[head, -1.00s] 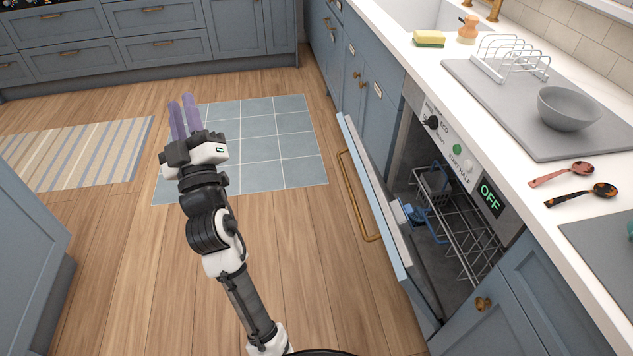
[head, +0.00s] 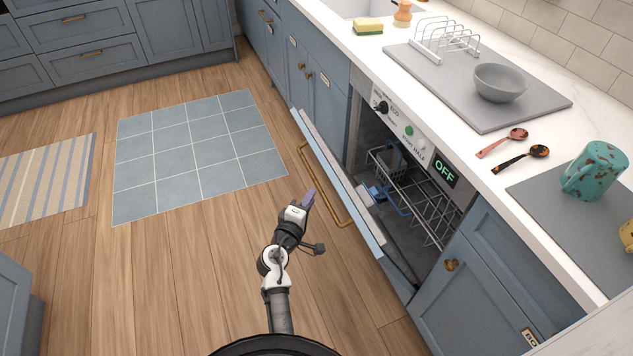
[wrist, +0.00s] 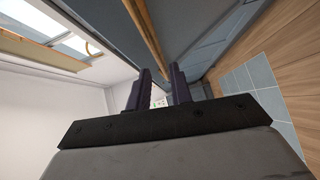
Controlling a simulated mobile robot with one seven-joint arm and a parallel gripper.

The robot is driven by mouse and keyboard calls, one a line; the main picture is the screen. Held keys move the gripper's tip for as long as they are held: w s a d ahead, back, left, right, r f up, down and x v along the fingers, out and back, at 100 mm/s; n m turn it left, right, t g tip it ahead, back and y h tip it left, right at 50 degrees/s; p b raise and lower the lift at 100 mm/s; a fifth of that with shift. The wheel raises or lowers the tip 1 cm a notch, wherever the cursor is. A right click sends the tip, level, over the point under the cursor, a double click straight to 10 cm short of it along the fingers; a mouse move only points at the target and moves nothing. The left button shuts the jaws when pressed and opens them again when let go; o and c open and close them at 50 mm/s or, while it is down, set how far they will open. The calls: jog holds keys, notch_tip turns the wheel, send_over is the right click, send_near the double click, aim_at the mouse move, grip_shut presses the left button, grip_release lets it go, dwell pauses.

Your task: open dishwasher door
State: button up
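The dishwasher door (head: 345,198) is partly open, tilted outward from the cabinet front, with a gap that shows the racks inside. Its long brass handle (head: 322,187) runs along the outer face. My gripper (head: 309,197) is just left of the handle in the head view, and I cannot tell there whether they touch. In the wrist view my gripper (wrist: 157,88) has its two dark purple fingers apart with no object visibly held between them. A brass bar (wrist: 148,35), apparently the handle, runs just beyond the fingertips there.
Inside the dishwasher is a wire rack (head: 425,210) with a blue item. The control panel display (head: 445,168) reads OFF. The white counter (head: 450,130) above holds a bowl (head: 500,83), spoons and a teal mug (head: 595,171).

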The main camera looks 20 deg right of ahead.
aim_at(318, 183)
jog(key=x, duration=0.7)
jog(key=shift+a+p, duration=0.1)
jog(key=shift+p, duration=0.3)
grip_shut()
